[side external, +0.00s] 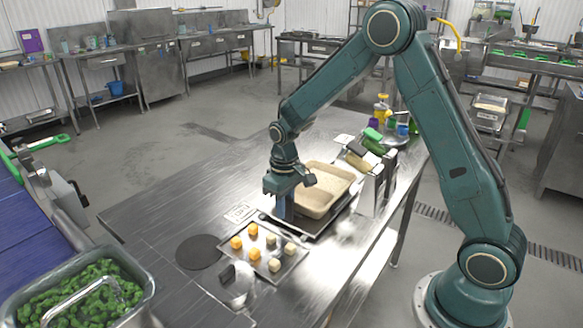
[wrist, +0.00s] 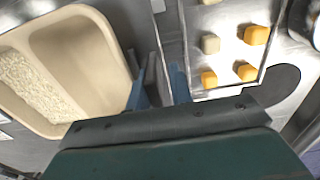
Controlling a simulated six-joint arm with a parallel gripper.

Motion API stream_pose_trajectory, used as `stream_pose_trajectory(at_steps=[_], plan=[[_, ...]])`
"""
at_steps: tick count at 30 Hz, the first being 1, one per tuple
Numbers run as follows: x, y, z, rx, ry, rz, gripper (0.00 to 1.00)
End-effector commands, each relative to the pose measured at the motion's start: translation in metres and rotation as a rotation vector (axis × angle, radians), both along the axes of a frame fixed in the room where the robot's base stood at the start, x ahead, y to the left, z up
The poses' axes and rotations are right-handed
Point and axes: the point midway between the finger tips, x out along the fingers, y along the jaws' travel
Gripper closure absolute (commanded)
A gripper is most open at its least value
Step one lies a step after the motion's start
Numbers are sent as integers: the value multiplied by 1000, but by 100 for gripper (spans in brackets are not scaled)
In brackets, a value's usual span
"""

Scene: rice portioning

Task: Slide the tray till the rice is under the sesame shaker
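A beige tray (side external: 345,173) sits on a dark base on the steel table in the side view. In the wrist view the tray (wrist: 108,50) has a divider, with white rice (wrist: 30,84) in the left compartment and the near one bare. My gripper (side external: 284,214) points down beside the tray's left end, low over the table. In the wrist view its blue fingers (wrist: 159,92) stand apart with a grey strip seen between them; I cannot tell whether they press on it. A metal stand (side external: 372,190) rises right of the tray. I cannot clearly pick out the sesame shaker.
A shallow tray (side external: 262,287) with several orange and pale cubes lies in front of my gripper. A dark round mat (side external: 199,252) lies left of it. Bottles and a green-topped item (side external: 373,135) stand at the back right. The table's left part is clear.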

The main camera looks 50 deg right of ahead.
Motion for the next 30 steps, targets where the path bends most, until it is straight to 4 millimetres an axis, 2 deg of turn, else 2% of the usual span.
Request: stream_pose_trajectory(at_steps=[17, 23, 30], plan=[[1, -1, 4, -1, -3, 1, 80], [1, -1, 20, -2, -5, 0, 80], [1, -1, 56, -2, -6, 0, 80]])
